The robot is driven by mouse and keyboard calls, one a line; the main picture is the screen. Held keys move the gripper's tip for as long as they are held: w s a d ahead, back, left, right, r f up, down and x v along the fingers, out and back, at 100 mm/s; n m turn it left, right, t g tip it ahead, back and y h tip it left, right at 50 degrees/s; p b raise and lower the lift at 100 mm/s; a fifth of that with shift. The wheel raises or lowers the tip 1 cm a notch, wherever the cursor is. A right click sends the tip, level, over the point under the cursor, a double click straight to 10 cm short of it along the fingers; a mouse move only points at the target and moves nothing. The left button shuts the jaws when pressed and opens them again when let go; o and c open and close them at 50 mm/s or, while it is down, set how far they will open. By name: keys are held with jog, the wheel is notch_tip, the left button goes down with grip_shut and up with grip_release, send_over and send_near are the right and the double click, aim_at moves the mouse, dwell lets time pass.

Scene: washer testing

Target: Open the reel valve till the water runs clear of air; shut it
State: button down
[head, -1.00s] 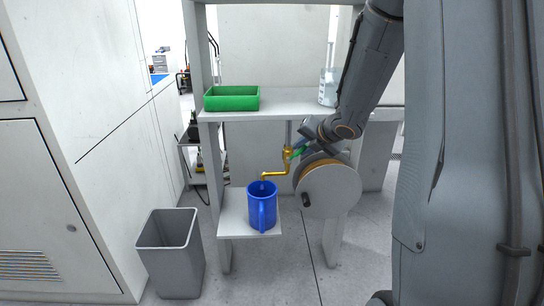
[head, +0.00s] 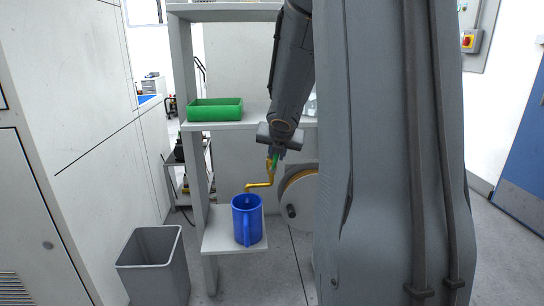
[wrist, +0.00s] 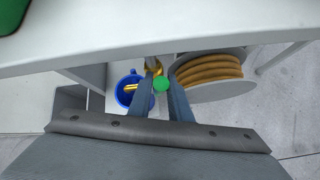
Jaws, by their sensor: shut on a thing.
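The brass valve (head: 268,170) has a green handle (head: 275,160) and a bent spout over a blue jug (head: 247,222). The jug stands upright on a low shelf. My gripper (head: 274,154) comes down from above onto the valve. In the wrist view, my gripper's fingers (wrist: 162,88) are shut on the green handle (wrist: 161,84). The brass spout (wrist: 131,87) reaches over the mouth of the blue jug (wrist: 125,92). I cannot make out whether water is running. The hose reel (head: 298,200) is partly hidden behind my arm; its coiled brown hose (wrist: 210,70) shows in the wrist view.
A green tray (head: 215,112) sits on the upper shelf (head: 225,125), whose edge crosses the wrist view. A grey bin (head: 152,262) stands on the floor at left, beside a pale cabinet (head: 60,170). Some floor between bin and shelf stand is clear.

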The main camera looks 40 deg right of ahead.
jog(key=c, duration=1.6)
grip_release()
jog(key=shift+d, duration=0.1)
jog(key=shift+c, duration=0.2)
jog(key=p+v, duration=0.4)
jog(key=v, duration=0.3)
jog(key=shift+s+r, duration=0.25)
